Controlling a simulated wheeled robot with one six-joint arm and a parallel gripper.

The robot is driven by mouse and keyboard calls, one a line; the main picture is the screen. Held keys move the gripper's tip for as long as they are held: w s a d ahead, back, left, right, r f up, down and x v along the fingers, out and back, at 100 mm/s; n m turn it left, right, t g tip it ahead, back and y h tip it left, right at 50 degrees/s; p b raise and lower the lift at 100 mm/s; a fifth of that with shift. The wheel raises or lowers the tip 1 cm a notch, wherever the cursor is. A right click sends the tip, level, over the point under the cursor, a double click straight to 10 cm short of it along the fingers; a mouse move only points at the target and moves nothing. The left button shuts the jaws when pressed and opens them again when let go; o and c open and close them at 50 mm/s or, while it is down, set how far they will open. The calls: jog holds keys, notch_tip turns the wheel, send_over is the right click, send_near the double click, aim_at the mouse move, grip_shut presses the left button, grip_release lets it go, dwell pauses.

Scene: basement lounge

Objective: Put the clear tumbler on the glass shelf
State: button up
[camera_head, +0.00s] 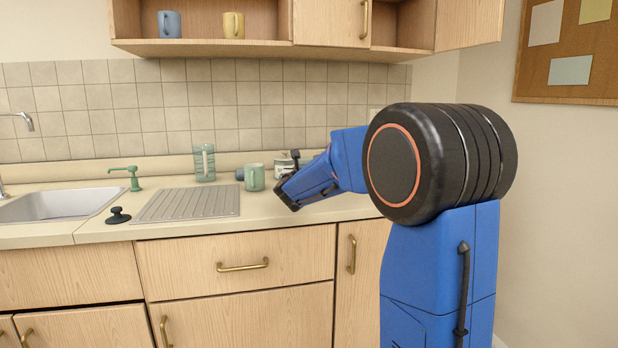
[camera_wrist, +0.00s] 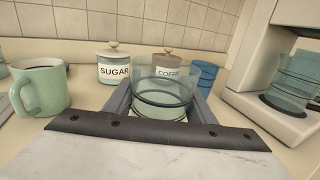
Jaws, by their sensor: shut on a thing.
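A clear tumbler (camera_wrist: 166,92) stands between the two fingers of my gripper (camera_wrist: 163,106) in the wrist view. My gripper is shut on its sides, and the tumbler looks upright. I cannot tell whether its base touches the counter. In the head view my gripper (camera_head: 284,190) is low over the counter, right of the green mug (camera_head: 255,178), and the tumbler is hidden or too small to make out. An open wall-cabinet shelf (camera_head: 200,48) holds a blue mug (camera_head: 168,24) and a yellow mug (camera_head: 233,25). No shelf is plainly recognisable as the glass shelf.
Sugar (camera_wrist: 114,66) and coffee (camera_wrist: 167,63) jars and a blue cup (camera_wrist: 204,76) stand behind the tumbler. The green mug (camera_wrist: 41,88) is left, a coffee machine (camera_wrist: 272,70) right. A clear pitcher (camera_head: 204,163) stands behind the ribbed drainboard (camera_head: 188,204), which is clear.

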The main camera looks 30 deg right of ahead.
jog(key=shift+f, duration=1.35)
jog(key=shift+f, duration=0.15)
jog(key=o, duration=1.3)
jog(key=shift+s+a, duration=0.1)
jog(key=shift+a, duration=0.05)
jog(key=v, duration=1.1)
jog(key=shift+s+a, duration=0.25)
jog(key=shift+s, duration=0.05)
